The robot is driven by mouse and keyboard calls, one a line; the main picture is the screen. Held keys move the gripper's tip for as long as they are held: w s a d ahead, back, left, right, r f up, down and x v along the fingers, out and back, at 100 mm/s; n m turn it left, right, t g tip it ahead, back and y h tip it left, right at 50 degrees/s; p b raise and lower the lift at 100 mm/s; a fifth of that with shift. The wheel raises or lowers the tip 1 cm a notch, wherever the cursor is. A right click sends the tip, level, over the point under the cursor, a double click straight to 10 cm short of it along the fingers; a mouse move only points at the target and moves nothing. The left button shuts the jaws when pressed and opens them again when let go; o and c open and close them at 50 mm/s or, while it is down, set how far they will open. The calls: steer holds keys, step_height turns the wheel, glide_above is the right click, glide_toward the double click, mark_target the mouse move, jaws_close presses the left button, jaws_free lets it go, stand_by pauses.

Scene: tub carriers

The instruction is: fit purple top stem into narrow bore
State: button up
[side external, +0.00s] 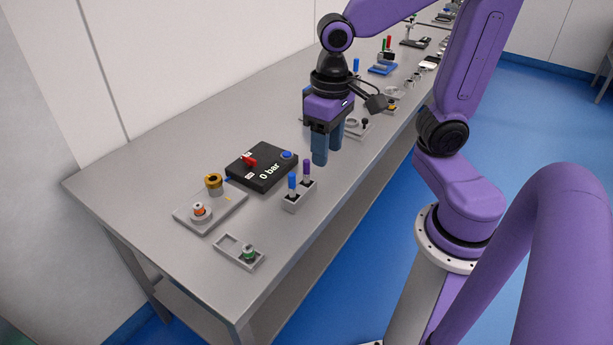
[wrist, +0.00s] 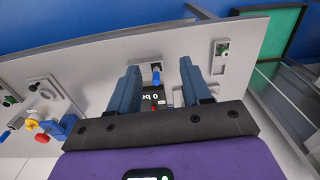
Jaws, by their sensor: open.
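The purple-topped stem (side external: 306,168) stands upright in a small grey holder (side external: 298,203), beside a blue-topped stem (side external: 292,181). My gripper (side external: 327,156) is open and empty, with its fingers pointing down behind and to the right of the holder, apart from both stems. In the wrist view, a blue-topped stem (wrist: 156,76) shows between the spread fingers of my gripper (wrist: 158,72). I cannot make out the purple top there. I cannot tell which opening is the narrow bore.
A black box (side external: 262,168) marked "0 bar", with a red lever and blue button, lies close behind the holder. A grey plate (side external: 228,212) carries a brass ring (side external: 213,183) and an orange-ringed fitting (side external: 198,210). A tray (side external: 228,247) holds a green-ringed part (side external: 249,252).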

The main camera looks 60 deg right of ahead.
steer(key=w+d+r+m, duration=0.2)
steer(key=w+d+m, duration=0.1)
steer(key=w+m, duration=0.35)
steer(key=m, duration=0.9)
glide_above(307, 160)
step_height(307, 160, down, 16)
steer(key=shift+f, duration=0.25)
jaws_close()
